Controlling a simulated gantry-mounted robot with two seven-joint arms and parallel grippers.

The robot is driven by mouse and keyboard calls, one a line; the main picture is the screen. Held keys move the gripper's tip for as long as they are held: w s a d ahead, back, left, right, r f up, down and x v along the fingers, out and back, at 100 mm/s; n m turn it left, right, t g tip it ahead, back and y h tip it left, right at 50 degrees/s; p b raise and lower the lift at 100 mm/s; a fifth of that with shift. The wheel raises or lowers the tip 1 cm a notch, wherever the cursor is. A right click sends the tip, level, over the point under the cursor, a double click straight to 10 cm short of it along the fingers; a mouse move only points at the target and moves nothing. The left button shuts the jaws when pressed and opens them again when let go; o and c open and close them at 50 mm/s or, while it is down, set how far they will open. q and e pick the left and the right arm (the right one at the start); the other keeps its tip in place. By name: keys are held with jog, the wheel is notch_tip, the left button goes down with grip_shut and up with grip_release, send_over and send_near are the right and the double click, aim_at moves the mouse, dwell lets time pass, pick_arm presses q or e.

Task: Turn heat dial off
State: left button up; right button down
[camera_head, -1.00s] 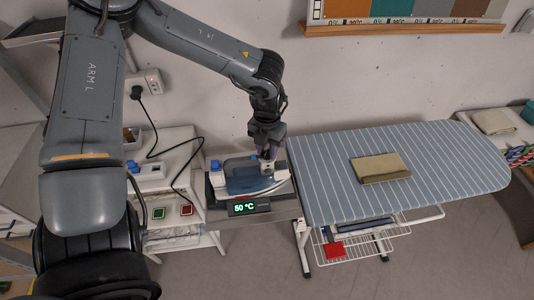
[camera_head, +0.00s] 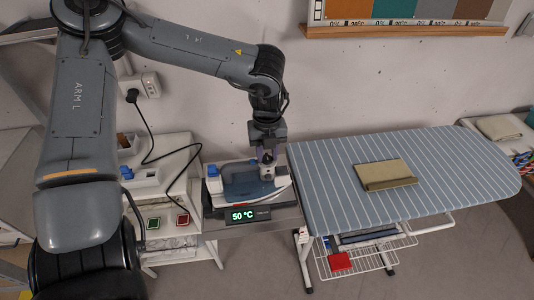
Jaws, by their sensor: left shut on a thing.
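The iron (camera_head: 240,188), with a blue-grey body and a white and blue rear part, rests on a dark stand beside the ironing board. A display (camera_head: 243,216) at the stand's front reads 50 °C in green. My left gripper (camera_head: 267,163) comes down from above onto the front top of the iron. Its fingers are shut at the place of the heat dial and hide the dial, so I cannot see its setting. My right gripper is not in view.
A striped blue ironing board (camera_head: 450,170) stands close on the right, with a folded tan cloth (camera_head: 385,175) on it. A wire rack (camera_head: 370,262) hangs below. A white shelf unit (camera_head: 170,205) with a black cable is on the left.

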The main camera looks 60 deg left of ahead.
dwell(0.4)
pick_arm(q)
jog(key=o, duration=1.1)
jog(key=shift+c, duration=0.2)
